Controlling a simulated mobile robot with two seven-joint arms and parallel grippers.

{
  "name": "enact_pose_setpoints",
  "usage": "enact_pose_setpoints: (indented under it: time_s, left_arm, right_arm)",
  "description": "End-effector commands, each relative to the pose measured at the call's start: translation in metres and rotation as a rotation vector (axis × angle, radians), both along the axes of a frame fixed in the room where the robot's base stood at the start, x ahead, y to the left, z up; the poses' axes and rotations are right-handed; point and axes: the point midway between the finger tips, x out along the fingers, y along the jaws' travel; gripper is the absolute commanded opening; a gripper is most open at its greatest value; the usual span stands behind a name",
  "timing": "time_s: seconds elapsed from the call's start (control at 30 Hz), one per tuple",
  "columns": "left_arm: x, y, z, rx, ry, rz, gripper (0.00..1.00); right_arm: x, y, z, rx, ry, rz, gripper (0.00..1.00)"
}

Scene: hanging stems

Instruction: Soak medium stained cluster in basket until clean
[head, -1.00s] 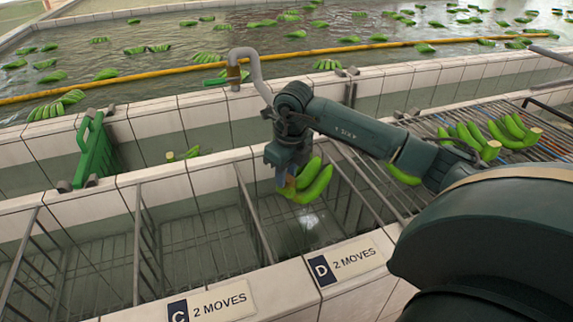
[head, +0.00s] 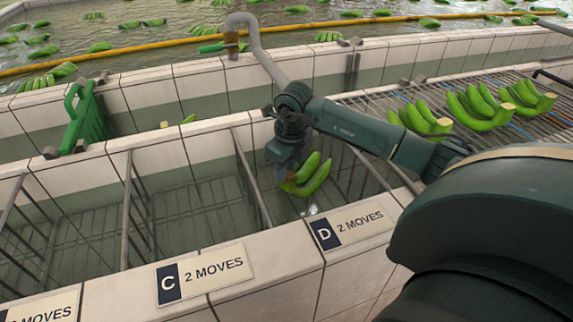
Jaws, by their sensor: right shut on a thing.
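My right gripper (head: 284,172) is shut on a green banana cluster (head: 314,181) by its cut crown. The cluster hangs inside the tank bay behind the D plate (head: 352,226), low over the water. I cannot tell whether it touches the water, and no stain is clear at this size. Three more clusters lie on the roller rack at right: one nearest the arm (head: 419,119), one in the middle (head: 478,108) and one farther right (head: 527,98). My left gripper is out of view.
A green slotted panel (head: 83,120) stands on the tiled wall at left. A curved grey pipe (head: 262,55) rises behind my right wrist. A yellow pipe (head: 150,62) crosses the large pool, where several clusters float. The C bay holds only water and bars.

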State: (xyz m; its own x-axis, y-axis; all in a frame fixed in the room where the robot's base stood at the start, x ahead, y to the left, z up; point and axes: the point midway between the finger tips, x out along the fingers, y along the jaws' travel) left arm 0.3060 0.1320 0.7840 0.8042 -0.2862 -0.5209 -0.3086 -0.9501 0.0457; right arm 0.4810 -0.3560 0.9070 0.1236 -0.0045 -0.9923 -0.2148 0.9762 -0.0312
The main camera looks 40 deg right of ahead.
Motion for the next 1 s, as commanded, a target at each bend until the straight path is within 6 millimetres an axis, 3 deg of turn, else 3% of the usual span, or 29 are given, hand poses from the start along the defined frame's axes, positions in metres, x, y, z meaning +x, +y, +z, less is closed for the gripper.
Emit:
enact_pose_setpoints:
  time_s: [0.4, 1.0]
  left_arm:
    - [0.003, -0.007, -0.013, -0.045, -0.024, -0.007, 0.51]
    - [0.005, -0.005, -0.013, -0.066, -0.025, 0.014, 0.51]
  right_arm:
    - [0.001, 0.0, -0.04, -0.001, -0.004, 0.001, 0.0]
    - [0.0, 0.0, -0.049, -0.001, -0.002, 0.0, 0.0]
